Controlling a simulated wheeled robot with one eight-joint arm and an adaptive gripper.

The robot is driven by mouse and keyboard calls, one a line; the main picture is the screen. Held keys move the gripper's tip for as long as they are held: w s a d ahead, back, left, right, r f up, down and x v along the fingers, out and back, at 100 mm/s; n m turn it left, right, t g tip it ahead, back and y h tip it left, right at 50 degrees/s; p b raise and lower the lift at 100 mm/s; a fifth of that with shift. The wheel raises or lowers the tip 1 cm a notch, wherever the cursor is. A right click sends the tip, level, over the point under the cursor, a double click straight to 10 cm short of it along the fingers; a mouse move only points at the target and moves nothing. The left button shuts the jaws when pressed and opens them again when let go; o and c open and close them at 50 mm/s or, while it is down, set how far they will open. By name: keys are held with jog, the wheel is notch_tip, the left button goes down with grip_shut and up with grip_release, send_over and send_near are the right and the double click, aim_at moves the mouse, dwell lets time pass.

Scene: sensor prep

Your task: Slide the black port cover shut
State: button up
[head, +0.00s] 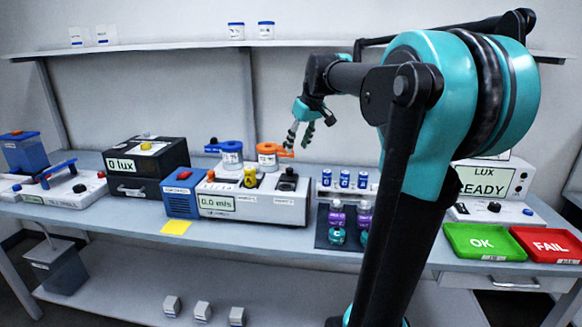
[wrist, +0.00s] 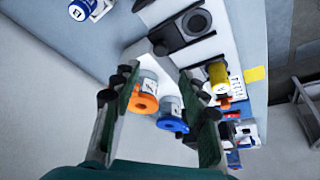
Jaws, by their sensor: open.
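My gripper (head: 300,136) is open and empty, fingers pointing down, in the air above the bench near the orange-lidded jar. In the wrist view, its two green-padded fingers (wrist: 157,78) stand wide apart. A white instrument (head: 225,203) reading 0.0 m/s carries a black part (head: 288,184) at its right end. In the wrist view, a black plate with a round knob, which looks like the port cover (wrist: 168,38), lies beside a round grey-ringed port (wrist: 197,21). The port's opening is visible. The cover is ahead of the fingertips, and nothing touches it.
Jars with orange (head: 268,153) and blue (head: 228,150) lids stand behind the instrument. A yellow knob (head: 250,177) is left of the black part. Green OK (head: 482,241) and red FAIL (head: 550,243) trays are farther right.

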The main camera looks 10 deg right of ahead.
aim_at(290, 169)
jog(key=x, duration=1)
jog(key=shift+f, duration=0.25)
jog(key=shift+c, duration=0.2)
grip_shut()
